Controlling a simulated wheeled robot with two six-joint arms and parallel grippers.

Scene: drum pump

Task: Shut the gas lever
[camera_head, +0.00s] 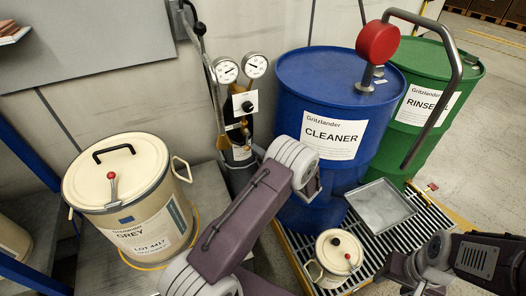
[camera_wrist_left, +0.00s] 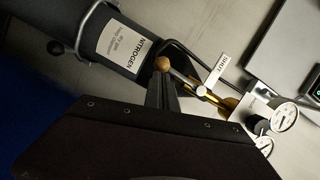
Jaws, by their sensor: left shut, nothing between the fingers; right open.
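The gas lever (camera_wrist_left: 184,78) shows in the left wrist view as a thin rod with a brown ball knob (camera_wrist_left: 162,64), joined to a brass valve (camera_wrist_left: 226,103). A white "SHUT" tag (camera_wrist_left: 217,69) stands beside the rod. The dark nitrogen cylinder (camera_wrist_left: 72,25) with a white label lies behind. My left gripper (camera_wrist_left: 160,80) is shut and empty, its fingertips close to the knob; I cannot tell whether they touch. Fingers of my right gripper do not show.
Two pressure gauges (camera_head: 240,68) stand at the wall. A blue drum (camera_head: 290,95) and a green drum (camera_head: 455,80) are right of them, with a bent pipe (camera_head: 455,85) above. A cream drum (camera_head: 110,180) is at left. A small cream can (camera_head: 322,262) stands on the grating.

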